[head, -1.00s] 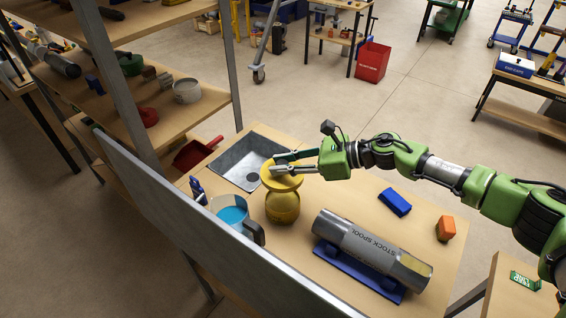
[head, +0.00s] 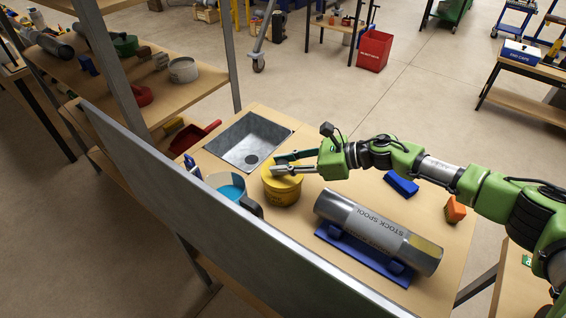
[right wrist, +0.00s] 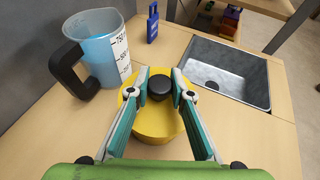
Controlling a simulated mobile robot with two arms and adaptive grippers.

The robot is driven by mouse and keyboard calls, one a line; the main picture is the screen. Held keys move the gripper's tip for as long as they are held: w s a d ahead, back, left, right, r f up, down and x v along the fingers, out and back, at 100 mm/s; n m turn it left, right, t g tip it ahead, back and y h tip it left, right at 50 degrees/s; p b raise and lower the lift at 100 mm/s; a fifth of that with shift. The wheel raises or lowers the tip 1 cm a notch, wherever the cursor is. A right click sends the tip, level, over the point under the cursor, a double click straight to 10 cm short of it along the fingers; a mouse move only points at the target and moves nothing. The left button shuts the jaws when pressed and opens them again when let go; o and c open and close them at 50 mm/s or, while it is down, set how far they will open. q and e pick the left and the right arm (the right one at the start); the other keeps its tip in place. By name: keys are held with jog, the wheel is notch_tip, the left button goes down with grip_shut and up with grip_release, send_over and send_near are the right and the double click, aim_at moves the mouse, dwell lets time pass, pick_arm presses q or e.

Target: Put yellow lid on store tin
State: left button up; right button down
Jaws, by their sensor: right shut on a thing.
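The yellow lid (head: 284,180) is at the top of the yellow store tin (head: 282,194) on the bench, level and with no clear gap between them in the head view. My right gripper (head: 276,163) is shut on the lid by its dark knob (right wrist: 159,84), one finger on each side in the right wrist view. The lid's yellow top (right wrist: 158,112) covers the tin's mouth in that view, so I cannot tell whether it is fully seated. The tin stands upright. My left gripper is out of view.
A jug of blue liquid (head: 226,184) stands close left of the tin. A sink (head: 248,141) is sunk in the bench behind it.

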jog(key=shift+f+b, duration=0.7)
jog(key=shift+b, duration=0.2)
dwell(0.6)
jog(key=c, duration=1.7)
grip_release()
jog(key=v, duration=1.2)
jog(key=shift+f, duration=0.1)
jog(key=shift+d, duration=0.1)
